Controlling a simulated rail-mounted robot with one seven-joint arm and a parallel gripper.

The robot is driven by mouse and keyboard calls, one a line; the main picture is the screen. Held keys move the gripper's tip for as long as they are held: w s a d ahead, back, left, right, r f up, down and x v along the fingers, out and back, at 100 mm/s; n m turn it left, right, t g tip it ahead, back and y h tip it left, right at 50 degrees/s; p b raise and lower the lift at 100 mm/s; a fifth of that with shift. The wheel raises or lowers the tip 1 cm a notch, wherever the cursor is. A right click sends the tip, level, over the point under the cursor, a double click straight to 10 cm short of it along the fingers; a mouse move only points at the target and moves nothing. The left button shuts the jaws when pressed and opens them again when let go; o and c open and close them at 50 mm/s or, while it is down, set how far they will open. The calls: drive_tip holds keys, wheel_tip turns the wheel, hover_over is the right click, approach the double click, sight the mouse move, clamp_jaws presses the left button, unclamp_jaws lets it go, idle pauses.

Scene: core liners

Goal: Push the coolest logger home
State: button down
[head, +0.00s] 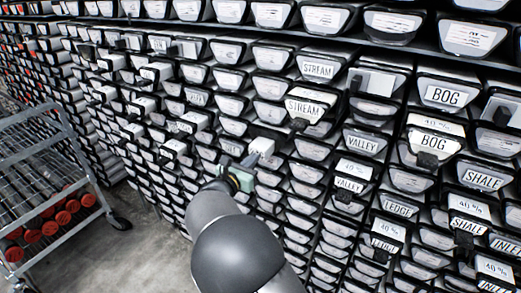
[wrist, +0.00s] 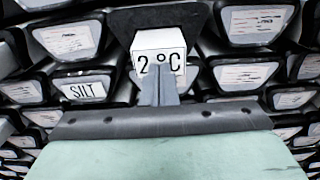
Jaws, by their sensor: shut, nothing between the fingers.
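A white box-shaped logger (wrist: 158,52) marked "2 °C" sticks out from the rack, straight ahead in the wrist view. In the head view a white logger (head: 263,147) juts out just beyond my fingertips. My gripper (wrist: 158,92) is shut and empty, its fingers pointing at the lower front face of the logger and covering part of it. It also shows in the head view (head: 249,161), beside the logger's near end. I cannot tell whether the fingertips touch the logger. A liner end labelled "SILT" (wrist: 86,89) is to the left.
Other white loggers (head: 173,147) stick out from the rack on the left. Dense rows of liner ends surround my gripper, with labels such as "STREAM" (head: 317,68), "BOG" (head: 445,96) and "SHALE" (head: 484,180). A metal cart (head: 72,157) with red-capped tubes stands at left on open floor.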

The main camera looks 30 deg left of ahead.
drive_tip(key=s+b, duration=0.2)
drive_tip(key=s, duration=1.8)
drive_tip(key=shift+s+d, duration=0.25)
drive_tip(key=w+d+m+g+h, duration=0.2)
drive_tip(key=w+d+m+h, duration=0.1)
drive_tip(key=w+d, duration=0.3)
drive_tip(key=w+d+m+g+h, duration=0.2)
drive_tip(key=w+d+m+h, duration=0.15)
drive_tip(key=d, duration=0.45)
drive_tip(key=w+d+m+g+h+p, duration=0.15)
drive_tip(key=d+m+g, duration=0.6)
drive_tip(key=d, duration=1.15)
drive_tip(key=s+d+f+m+g+y, duration=0.1)
drive_tip(key=s+d+m+g+y, duration=0.2)
drive_tip(key=s+d+m, duration=0.4)
drive_tip(key=s+d+f+m+g+y+p, duration=0.1)
drive_tip(key=s+d+m+g+y, duration=0.2)
drive_tip(key=s+d+m, duration=0.5)
drive_tip(key=d+m+y, duration=0.1)
drive_tip(key=d+m, duration=0.3)
drive_tip(key=m, duration=0.2)
drive_tip(key=shift+m+y, duration=0.4)
